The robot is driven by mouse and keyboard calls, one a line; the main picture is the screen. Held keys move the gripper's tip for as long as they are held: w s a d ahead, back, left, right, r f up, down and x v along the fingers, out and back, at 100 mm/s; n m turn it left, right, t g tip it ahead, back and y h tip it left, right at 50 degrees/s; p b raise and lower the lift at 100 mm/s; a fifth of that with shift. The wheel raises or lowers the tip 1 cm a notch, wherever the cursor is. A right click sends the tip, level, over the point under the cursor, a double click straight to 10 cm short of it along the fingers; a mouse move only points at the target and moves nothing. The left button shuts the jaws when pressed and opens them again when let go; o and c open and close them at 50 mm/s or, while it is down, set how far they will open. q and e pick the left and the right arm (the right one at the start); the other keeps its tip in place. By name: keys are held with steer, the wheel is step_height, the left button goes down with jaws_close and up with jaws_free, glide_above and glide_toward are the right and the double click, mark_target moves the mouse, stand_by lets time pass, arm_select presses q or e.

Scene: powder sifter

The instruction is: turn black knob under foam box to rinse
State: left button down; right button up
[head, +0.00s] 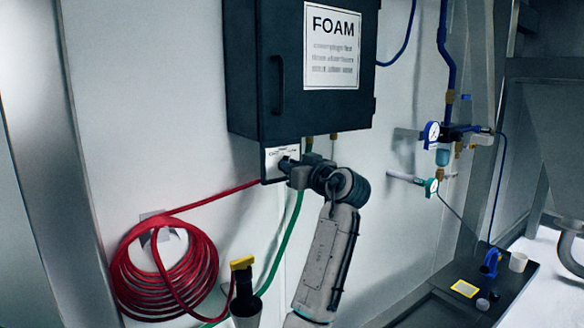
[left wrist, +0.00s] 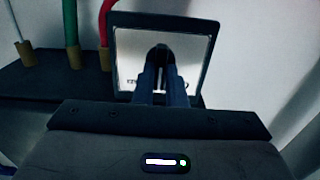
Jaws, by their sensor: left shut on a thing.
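The dark foam box (head: 250,60) with a white FOAM sign hangs on the wall in the head view. Under it is a small white-faced plate (head: 271,155), which also shows framed in dark in the left wrist view (left wrist: 130,60). My left gripper (head: 287,163) is at this plate, shut on the black knob (left wrist: 161,52). The fingers (left wrist: 165,85) point at the plate and hide most of the knob. I cannot read which label the knob points to. My right gripper is not in view.
A coiled red hose (head: 165,270) hangs at the left, with a green hose (head: 285,245) beside my arm. A yellow-topped nozzle (head: 242,264) stands in a holder below. Gauges and blue pipes (head: 448,135) are on the right wall. A dark bench (head: 515,275) holds small items.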

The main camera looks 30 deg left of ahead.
arm_select(q)
steer(key=c, duration=1.5)
jaws_free()
steer(key=b+v, duration=0.5)
steer(key=v, duration=0.6)
